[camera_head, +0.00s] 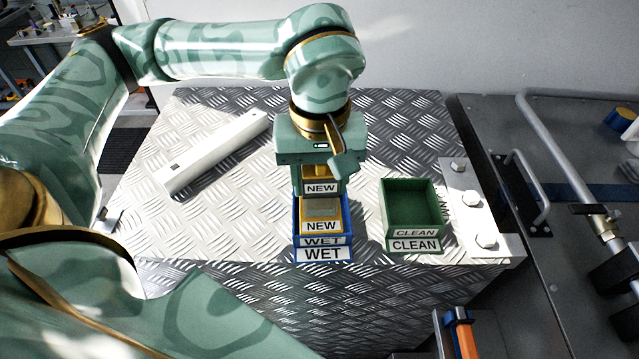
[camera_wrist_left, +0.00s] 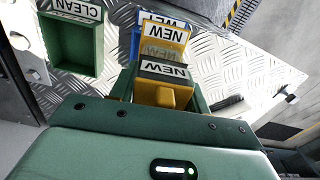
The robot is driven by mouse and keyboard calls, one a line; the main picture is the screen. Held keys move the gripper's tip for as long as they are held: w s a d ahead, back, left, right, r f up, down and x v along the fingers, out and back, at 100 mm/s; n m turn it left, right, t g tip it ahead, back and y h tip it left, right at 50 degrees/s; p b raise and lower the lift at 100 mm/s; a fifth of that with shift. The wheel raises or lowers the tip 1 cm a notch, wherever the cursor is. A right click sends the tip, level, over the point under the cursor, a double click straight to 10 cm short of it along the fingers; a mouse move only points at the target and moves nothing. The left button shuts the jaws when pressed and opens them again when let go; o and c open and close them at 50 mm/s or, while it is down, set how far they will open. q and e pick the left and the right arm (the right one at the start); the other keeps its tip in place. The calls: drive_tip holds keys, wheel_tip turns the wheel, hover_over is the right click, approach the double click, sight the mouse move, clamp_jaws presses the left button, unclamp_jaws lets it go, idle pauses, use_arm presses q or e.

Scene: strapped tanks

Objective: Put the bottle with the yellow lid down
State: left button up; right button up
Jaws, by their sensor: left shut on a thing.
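No bottle with a yellow lid can be made out. My left gripper (camera_head: 321,182) points down at the middle of the plate, shut on a yellow block-like thing with NEW labels (camera_head: 321,226). Its yellow part between the fingers shows in the left wrist view (camera_wrist_left: 158,96). A grey face lies between its two NEW labels. It is in or just above the blue bin labelled WET (camera_head: 324,254); I cannot tell whether it touches the bottom. The fingertips are partly hidden. My right gripper is not in view.
A green open bin labelled CLEAN (camera_head: 412,205) stands right of the blue bin and looks empty. A long white bar (camera_head: 213,152) lies at the left on the tread plate (camera_head: 240,215). A bolted strip (camera_head: 478,205) edges the plate on the right.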

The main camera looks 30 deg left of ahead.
use_arm(q)
drive_tip(key=w+f, duration=0.1)
drive_tip(key=f, duration=0.1)
drive_tip(key=w+a+f+p, duration=0.1)
drive_tip(key=f, duration=0.2)
drive_tip(key=w+a+f, duration=0.1)
drive_tip(key=w+f, duration=0.1)
drive_tip(key=f, duration=0.1)
drive_tip(key=shift+a, duration=0.2)
drive_tip(key=shift+f, duration=0.45)
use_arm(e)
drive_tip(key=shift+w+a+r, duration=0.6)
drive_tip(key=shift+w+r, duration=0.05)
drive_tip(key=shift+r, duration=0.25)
use_arm(q)
drive_tip(key=shift+f, duration=0.15)
drive_tip(key=o, duration=1.3)
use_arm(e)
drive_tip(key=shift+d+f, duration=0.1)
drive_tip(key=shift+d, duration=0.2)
